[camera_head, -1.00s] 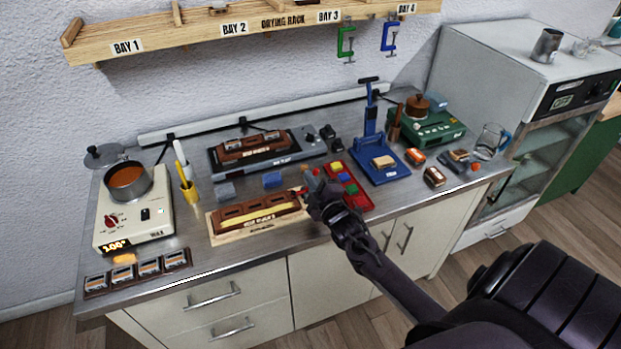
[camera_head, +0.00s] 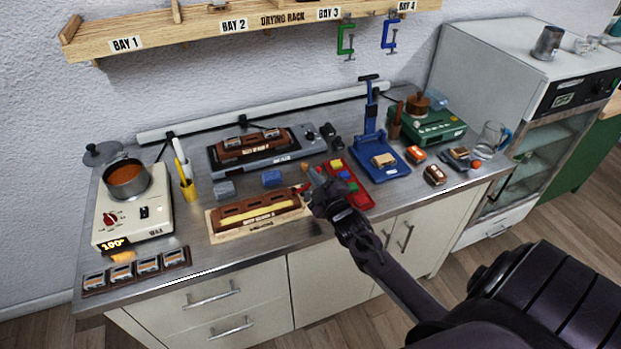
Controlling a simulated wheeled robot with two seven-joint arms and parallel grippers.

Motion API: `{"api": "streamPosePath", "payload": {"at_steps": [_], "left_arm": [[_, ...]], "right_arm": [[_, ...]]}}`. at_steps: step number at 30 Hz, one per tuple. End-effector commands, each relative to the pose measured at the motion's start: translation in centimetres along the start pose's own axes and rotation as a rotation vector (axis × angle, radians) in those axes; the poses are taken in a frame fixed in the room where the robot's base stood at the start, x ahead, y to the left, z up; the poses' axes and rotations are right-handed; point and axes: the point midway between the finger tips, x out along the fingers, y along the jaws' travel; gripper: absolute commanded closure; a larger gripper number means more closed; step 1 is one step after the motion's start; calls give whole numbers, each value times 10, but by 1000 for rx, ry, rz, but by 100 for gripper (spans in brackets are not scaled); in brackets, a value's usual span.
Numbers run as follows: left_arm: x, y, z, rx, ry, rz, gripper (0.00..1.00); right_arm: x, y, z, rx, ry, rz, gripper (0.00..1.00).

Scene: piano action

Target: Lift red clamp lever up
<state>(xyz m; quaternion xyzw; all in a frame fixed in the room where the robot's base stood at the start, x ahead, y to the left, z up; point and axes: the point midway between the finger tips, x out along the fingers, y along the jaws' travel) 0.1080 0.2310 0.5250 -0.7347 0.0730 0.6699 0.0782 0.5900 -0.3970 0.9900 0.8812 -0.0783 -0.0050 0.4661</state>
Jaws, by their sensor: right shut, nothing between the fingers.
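A wooden block fixture (camera_head: 243,228) with a brown piece and a yellow strip lies at the front middle of the counter. A small red lever (camera_head: 302,188) shows at its right end, beside my right gripper's fingertips. My right gripper (camera_head: 313,191) is shut and empty. Its dark fingers are at or just beside the lever; I cannot tell whether they touch it. The gripper hides part of the fixture's right end. My left gripper is not in view.
A red tray (camera_head: 361,199) with coloured blocks lies just behind my right gripper. A blue press (camera_head: 378,172) stands farther right. A wax heater (camera_head: 133,222) with a pot is at left. Blue and grey blocks (camera_head: 272,179) sit behind the fixture.

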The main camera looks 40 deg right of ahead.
Motion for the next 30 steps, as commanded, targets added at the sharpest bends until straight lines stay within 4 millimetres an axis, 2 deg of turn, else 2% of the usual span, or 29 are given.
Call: {"api": "streamPosePath", "payload": {"at_steps": [10,30], "left_arm": [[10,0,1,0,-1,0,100],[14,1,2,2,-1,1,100]], "right_arm": [[-2,1,14,203,-1,23,100],[-2,3,21,197,0,22,100]]}}
